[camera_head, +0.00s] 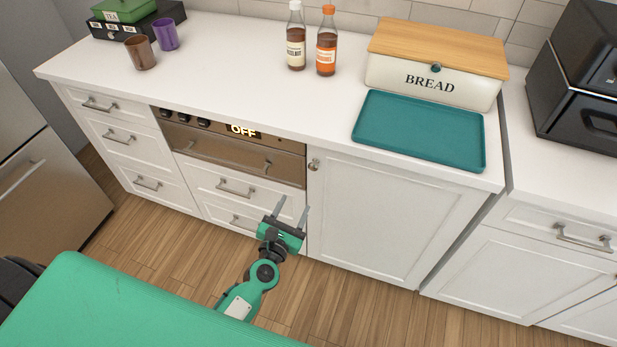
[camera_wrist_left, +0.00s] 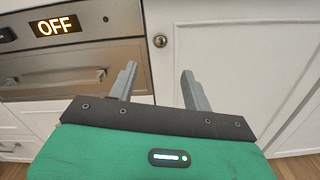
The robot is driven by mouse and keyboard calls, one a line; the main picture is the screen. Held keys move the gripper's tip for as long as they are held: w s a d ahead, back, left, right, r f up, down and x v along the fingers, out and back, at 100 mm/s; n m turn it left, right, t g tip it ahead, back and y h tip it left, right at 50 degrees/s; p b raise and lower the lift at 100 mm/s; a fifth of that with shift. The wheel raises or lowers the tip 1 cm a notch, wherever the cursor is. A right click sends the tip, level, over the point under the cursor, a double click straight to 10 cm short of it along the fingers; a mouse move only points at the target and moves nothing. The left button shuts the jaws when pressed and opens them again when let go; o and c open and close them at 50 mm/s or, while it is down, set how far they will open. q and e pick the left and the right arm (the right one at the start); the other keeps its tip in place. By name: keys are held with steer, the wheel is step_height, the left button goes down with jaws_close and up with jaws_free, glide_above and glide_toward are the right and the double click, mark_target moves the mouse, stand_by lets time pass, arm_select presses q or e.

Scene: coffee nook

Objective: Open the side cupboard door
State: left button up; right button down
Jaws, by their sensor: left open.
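The side cupboard door (camera_head: 378,222) is a white panel right of the oven and drawers, and it is closed. Its small round metal knob (camera_head: 314,165) sits near the top left corner. My left gripper (camera_head: 291,207) is open and empty, below and a little left of the knob in the head view. In the left wrist view the knob (camera_wrist_left: 160,41) lies beyond the two fingers (camera_wrist_left: 160,85), above the gap between them, and they do not touch it. The door (camera_wrist_left: 230,50) fills the right of that view. My right gripper is not in view.
The oven panel (camera_head: 232,148) reads OFF, with drawers (camera_head: 235,188) below. On the counter are a teal tray (camera_head: 420,130), a bread box (camera_head: 432,84), two bottles (camera_head: 326,42), two mugs (camera_head: 141,53) and a black appliance (camera_head: 580,85). The wooden floor before the door is clear.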

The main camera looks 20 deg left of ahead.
mark_target(312, 168)
arm_select(q)
steer(key=w, duration=0.4)
steer(key=w+p, duration=0.1)
steer(key=w, duration=0.7)
steer(key=shift+d+p, duration=0.25)
steer(key=shift+p, duration=0.05)
steer(key=shift+w, duration=0.6)
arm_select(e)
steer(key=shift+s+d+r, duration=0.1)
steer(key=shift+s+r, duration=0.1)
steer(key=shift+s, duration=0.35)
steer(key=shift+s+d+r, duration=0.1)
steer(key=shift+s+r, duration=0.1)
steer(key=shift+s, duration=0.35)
arm_select(q)
jaws_close()
